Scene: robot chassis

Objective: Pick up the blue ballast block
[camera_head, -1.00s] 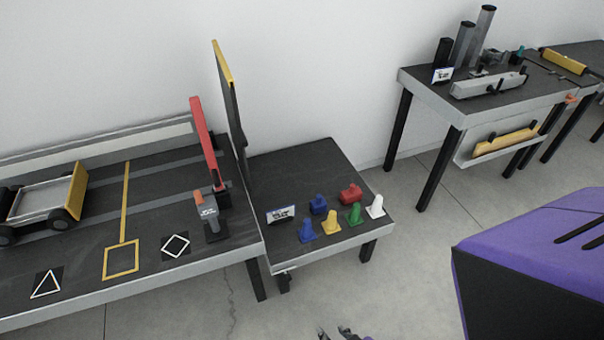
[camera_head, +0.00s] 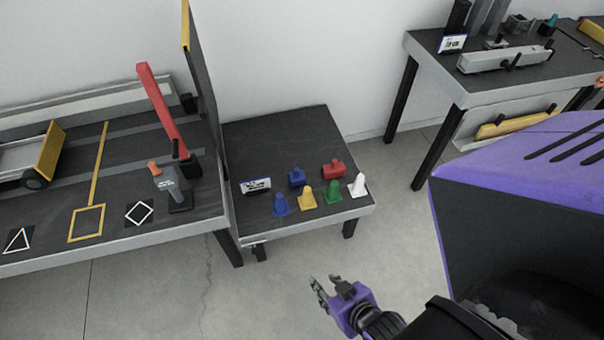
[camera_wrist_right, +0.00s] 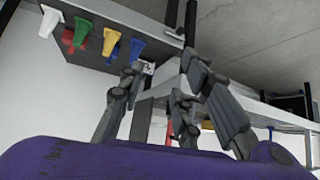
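The blue ballast block (camera_head: 297,177) sits on the small dark table (camera_head: 285,130), behind the blue and yellow cones and left of a red block (camera_head: 333,168). My right gripper (camera_head: 331,287) is in front of the table, lower in the head view and apart from the block. Its fingers are spread and empty, and they also show in the right wrist view (camera_wrist_right: 165,95). In that view the block is mostly hidden behind the cones. My left gripper is not in view.
Blue (camera_head: 281,204), yellow (camera_head: 306,197), green (camera_head: 333,191) and white (camera_head: 358,185) cones stand along the table's front. A small sign (camera_head: 256,186) stands at its left. A tall dark panel (camera_head: 201,75) borders the table's left side. Open floor lies in front.

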